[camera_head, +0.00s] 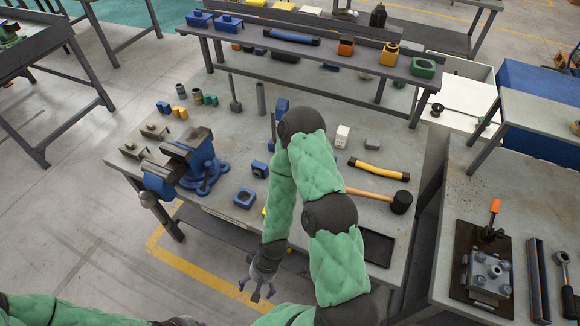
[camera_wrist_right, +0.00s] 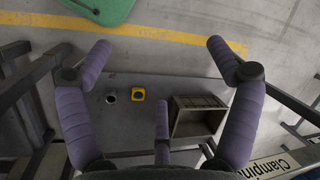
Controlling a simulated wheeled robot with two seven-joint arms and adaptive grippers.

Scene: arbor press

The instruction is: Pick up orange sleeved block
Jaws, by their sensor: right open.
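An orange block (camera_head: 346,45) with a dark top stands on the raised back shelf, between a blue and black tool and a yellow block; its sleeve is too small to make out. My right gripper (camera_head: 258,287) hangs in front of the bench's front edge, far from the orange block. In the right wrist view the right gripper (camera_wrist_right: 160,68) has its purple fingers spread, with nothing between them.
The bench (camera_head: 225,225) carries a blue vise (camera_head: 190,160), a mallet (camera_head: 400,202) and a yellow-handled tool (camera_head: 380,168). The raised shelf (camera_head: 330,63) also holds the yellow block (camera_head: 390,53) and a green block (camera_head: 424,67). An open box (camera_wrist_right: 198,117) shows in the right wrist view.

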